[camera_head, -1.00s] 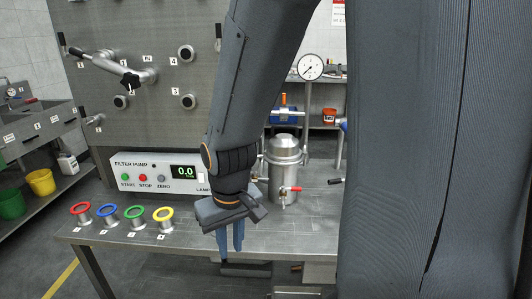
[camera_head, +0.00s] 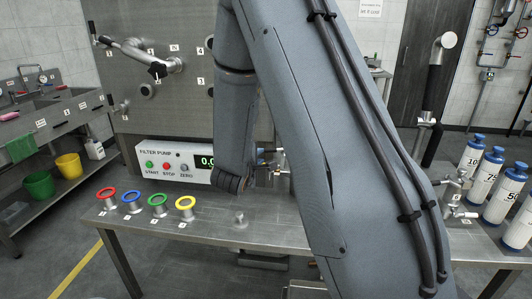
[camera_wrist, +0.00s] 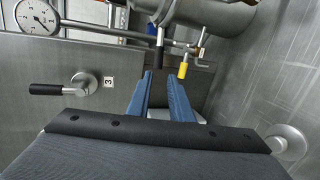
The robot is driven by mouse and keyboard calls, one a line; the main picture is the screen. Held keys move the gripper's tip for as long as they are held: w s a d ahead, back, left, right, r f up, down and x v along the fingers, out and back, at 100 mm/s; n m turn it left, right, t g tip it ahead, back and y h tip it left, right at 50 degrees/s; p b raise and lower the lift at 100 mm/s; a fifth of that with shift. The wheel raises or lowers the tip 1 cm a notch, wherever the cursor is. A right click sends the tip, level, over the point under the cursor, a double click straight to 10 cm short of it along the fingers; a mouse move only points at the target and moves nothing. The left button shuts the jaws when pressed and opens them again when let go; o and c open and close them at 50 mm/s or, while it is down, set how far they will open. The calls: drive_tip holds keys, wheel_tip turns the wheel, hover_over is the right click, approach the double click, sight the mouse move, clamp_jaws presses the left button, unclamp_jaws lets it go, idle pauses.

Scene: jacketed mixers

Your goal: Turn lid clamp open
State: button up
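My gripper shows in the wrist view as two blue fingers (camera_wrist: 163,82) with a gap between the tips; nothing is held. In the head view my arm hides most of it. A steel cylindrical body (camera_wrist: 215,14) is at the top of the wrist view, beyond the fingertips. A black handle (camera_wrist: 159,52) and a yellow-tipped lever (camera_wrist: 183,69) hang below it, just past the fingertips, with no clear contact. I cannot tell for sure which part is the lid clamp. In the head view the vessel is largely hidden behind my arm.
A round gauge (camera_wrist: 38,17) and a black-handled lever (camera_wrist: 62,89) beside label 3 are left of my fingers. The filter pump box (camera_head: 172,160) and several coloured rings (camera_head: 158,199) are on the steel bench (camera_head: 215,232). White bottles (camera_head: 490,180) stand at the right.

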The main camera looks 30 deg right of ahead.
sight(267, 151)
drive_tip(key=shift+h, duration=0.3)
drive_tip(key=p+x, duration=0.2)
drive_tip(key=x, duration=0.6)
drive_tip(key=shift+s+d+r, duration=0.1)
drive_tip(key=shift+d+r, duration=0.05)
drive_tip(key=shift+d, duration=0.05)
clamp_jaws()
